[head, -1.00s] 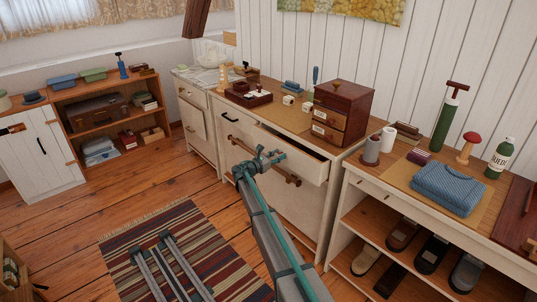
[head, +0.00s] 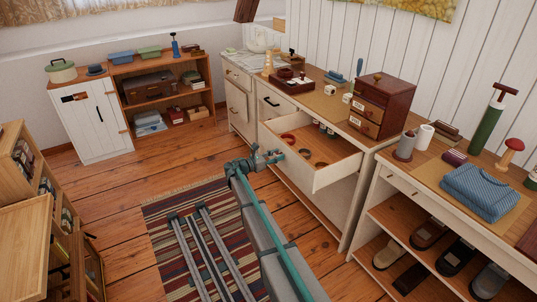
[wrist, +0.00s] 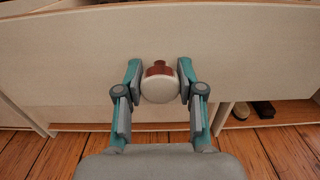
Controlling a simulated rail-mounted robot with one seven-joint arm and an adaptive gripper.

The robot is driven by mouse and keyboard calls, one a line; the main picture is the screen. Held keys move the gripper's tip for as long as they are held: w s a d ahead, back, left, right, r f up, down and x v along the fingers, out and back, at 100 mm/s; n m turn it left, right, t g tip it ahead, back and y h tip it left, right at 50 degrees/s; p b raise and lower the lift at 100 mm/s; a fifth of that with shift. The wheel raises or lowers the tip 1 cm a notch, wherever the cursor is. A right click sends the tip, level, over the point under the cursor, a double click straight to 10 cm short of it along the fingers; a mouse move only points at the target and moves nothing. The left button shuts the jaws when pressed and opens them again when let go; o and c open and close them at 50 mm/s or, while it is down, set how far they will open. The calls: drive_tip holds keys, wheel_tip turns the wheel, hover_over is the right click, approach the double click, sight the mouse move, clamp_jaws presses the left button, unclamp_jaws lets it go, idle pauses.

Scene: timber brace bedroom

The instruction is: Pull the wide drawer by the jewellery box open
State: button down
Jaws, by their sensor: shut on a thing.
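The wide drawer (head: 337,171) juts well out from the white dresser, below and in front of the brown jewellery box (head: 385,103). Several small round items and jars lie inside it. My gripper (head: 273,157) is at the left end of the drawer front.
A low shelf unit (head: 385,213) with shoes below and a folded blue cloth (head: 482,190) on top stands at right. A striped rug (head: 160,222) lies on the floor. A wooden cabinet (head: 25,240) stands at left. Open floor lies left of the drawer.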

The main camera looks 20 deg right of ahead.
drive_tip(key=shift+a, duration=0.2)
drive_tip(key=c, duration=0.7)
unclamp_jaws()
drive_tip(key=a, duration=0.4)
drive_tip(key=s+a, duration=0.1)
drive_tip(key=a, duration=0.3)
drive_tip(key=s+a, duration=0.1)
drive_tip(key=a, duration=0.3)
drive_tip(key=shift+d, duration=0.1)
